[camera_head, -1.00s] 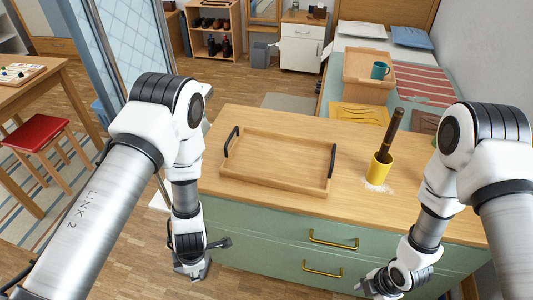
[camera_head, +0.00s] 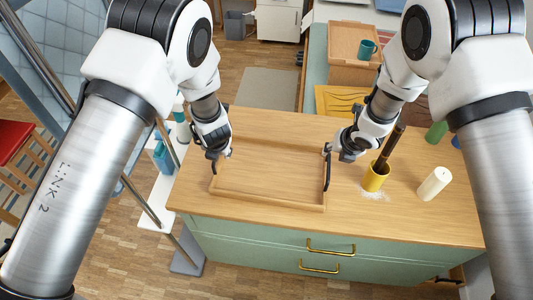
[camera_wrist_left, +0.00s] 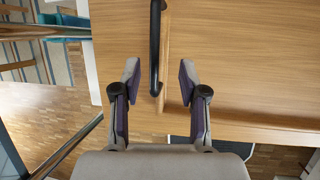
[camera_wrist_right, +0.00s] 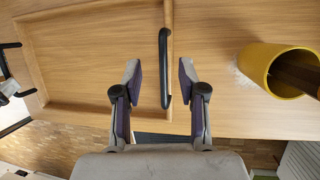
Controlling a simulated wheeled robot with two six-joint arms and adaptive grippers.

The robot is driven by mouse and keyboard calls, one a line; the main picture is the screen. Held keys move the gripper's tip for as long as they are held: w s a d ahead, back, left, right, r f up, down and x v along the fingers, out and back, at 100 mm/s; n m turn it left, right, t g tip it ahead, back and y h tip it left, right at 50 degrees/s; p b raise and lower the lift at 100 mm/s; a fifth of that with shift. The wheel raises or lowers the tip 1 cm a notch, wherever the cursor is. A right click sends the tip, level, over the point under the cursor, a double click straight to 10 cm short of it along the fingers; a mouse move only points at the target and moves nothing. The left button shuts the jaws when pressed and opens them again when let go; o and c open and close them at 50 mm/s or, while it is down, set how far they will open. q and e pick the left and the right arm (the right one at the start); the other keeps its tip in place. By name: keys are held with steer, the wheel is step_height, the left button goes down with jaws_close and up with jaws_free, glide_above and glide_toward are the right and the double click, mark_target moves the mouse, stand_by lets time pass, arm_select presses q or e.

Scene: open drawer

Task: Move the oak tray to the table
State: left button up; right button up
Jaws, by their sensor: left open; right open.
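The oak tray (camera_head: 268,172) lies flat on the wooden top of the green drawer cabinet, with a black handle at each short end. My left gripper (camera_head: 218,160) is at the tray's left handle. In the left wrist view that handle (camera_wrist_left: 155,50) runs between the open fingers (camera_wrist_left: 158,82), apart from both. My right gripper (camera_head: 333,155) is at the right handle (camera_head: 327,168). Neither gripper holds anything.
A yellow cup (camera_head: 375,177) with a dark stick stands just right of my right gripper, with white powder around it. A white cylinder (camera_head: 434,183) and a green one (camera_head: 436,132) stand farther right. A box with a teal mug (camera_head: 366,48) is behind the cabinet.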

mark_target(220, 160)
arm_select(q)
steer(key=x, duration=0.3)
steer(key=s+x, duration=0.1)
steer(key=x, duration=0.2)
steer(key=shift+f, duration=0.3)
arm_select(e)
steer(key=x, duration=0.4)
steer(key=s+x, duration=0.1)
steer(key=x, duration=0.1)
steer(key=shift+w+f, duration=0.1)
steer(key=shift+f, duration=0.3)
steer(key=shift+d, duration=0.1)
arm_select(q)
jaws_close()
arm_select(e)
jaws_close()
arm_select(q)
steer(key=shift+d, duration=0.1)
steer(key=shift+r, duration=0.1)
arm_select(e)
steer(key=shift+r, duration=0.15)
